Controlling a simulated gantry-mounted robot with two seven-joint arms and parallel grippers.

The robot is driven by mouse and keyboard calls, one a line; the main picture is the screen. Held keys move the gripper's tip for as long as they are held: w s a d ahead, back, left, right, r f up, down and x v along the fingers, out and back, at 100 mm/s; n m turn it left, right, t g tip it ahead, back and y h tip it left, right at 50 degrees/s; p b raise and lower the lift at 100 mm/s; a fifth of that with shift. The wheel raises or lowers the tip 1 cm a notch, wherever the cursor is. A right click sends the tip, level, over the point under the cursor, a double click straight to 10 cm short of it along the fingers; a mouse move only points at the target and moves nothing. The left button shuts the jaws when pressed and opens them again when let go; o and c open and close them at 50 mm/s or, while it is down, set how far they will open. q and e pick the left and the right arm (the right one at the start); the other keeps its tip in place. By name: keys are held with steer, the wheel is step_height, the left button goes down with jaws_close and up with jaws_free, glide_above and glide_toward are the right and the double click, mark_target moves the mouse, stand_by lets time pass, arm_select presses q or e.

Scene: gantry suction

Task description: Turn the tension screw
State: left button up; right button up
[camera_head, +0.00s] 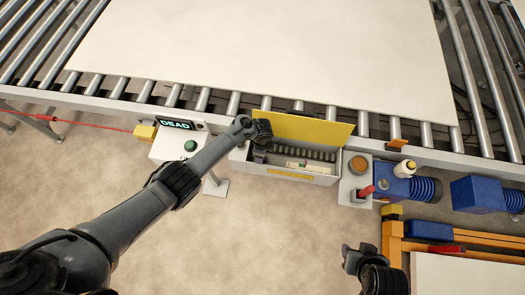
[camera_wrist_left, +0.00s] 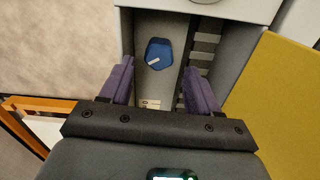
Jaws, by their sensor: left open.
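An open grey box (camera_head: 322,179) with a raised yellow lid (camera_head: 315,130) stands at the conveyor's near edge. In the left wrist view, a blue knob (camera_wrist_left: 158,55) with a slanted white mark, possibly the tension screw, sits inside the box between grey walls. My left gripper (camera_head: 262,142) is at the box's left end. In the wrist view its purple fingers (camera_wrist_left: 160,75) are apart with nothing between them, the knob lying beyond their gap. My right gripper (camera_head: 360,258) is at the lower right, away from the box; its opening is unclear.
A panel reading "DEAD" with a green button (camera_head: 190,146) stands left of the box. A red lever (camera_head: 366,191) and an orange button (camera_head: 358,164) are to its right, beside blue machinery (camera_head: 400,187). A large pale sheet (camera_head: 260,50) covers the rollers behind.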

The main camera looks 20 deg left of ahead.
arm_select(q)
steer(key=shift+w+r+p, duration=0.15)
steer(key=shift+r+p, duration=1.6)
steer(key=shift+r, duration=0.5)
